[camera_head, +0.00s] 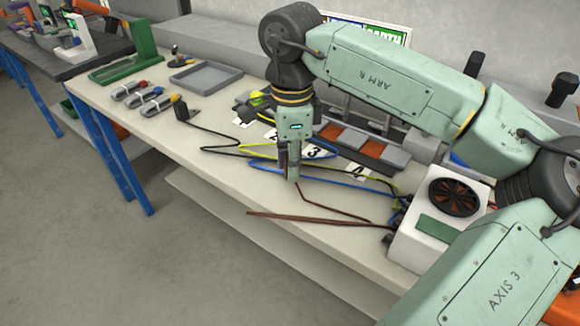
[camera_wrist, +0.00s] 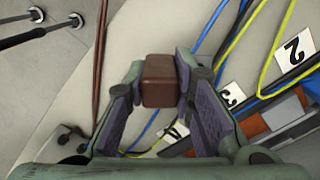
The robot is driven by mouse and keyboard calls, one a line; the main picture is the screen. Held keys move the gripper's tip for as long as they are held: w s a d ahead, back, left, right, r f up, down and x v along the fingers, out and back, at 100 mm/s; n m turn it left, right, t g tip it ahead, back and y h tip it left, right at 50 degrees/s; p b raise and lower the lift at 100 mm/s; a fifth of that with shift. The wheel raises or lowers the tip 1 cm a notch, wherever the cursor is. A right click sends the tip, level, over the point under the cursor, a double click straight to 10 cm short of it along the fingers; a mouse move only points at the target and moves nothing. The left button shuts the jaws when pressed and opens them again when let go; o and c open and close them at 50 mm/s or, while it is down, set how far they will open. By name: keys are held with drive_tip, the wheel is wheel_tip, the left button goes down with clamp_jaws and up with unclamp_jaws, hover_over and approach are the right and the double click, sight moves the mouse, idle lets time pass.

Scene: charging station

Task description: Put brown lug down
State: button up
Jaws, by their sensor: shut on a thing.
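The brown lug (camera_wrist: 159,82) is a small brown block held between the fingertips of my gripper (camera_wrist: 160,88) in the wrist view. My gripper (camera_head: 291,174) points down over the workbench near its front half in the head view. The lug is hidden there by the fingers. I cannot tell whether the lug touches the bench. Thin brown cables (camera_head: 309,217) run across the bench from the white fan box, and they also show left of the fingers in the wrist view (camera_wrist: 100,50).
Blue and yellow cables and number cards (camera_head: 314,152) lie around my gripper. Behind are grey blocks with orange-brown pads (camera_head: 357,137). The white box with a black fan (camera_head: 440,225) stands right. A grey tray (camera_head: 205,76) and several connectors (camera_head: 155,104) lie left. The bench's front-left part is clear.

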drive_tip(key=shift+w, duration=0.3)
drive_tip(key=f, duration=0.1)
drive_tip(key=f+p, duration=0.1)
drive_tip(key=f, duration=0.1)
drive_tip(key=shift+w+a, duration=0.1)
drive_tip(key=shift+w, duration=0.2)
drive_tip(key=shift+f, duration=0.35)
drive_tip(key=shift+f, duration=0.25)
drive_tip(key=o, duration=1)
drive_tip(key=shift+r, duration=0.1)
wheel_tip(320, 180, up, 12)
drive_tip(key=shift+r+b, duration=0.2)
drive_tip(key=shift+b, duration=0.2)
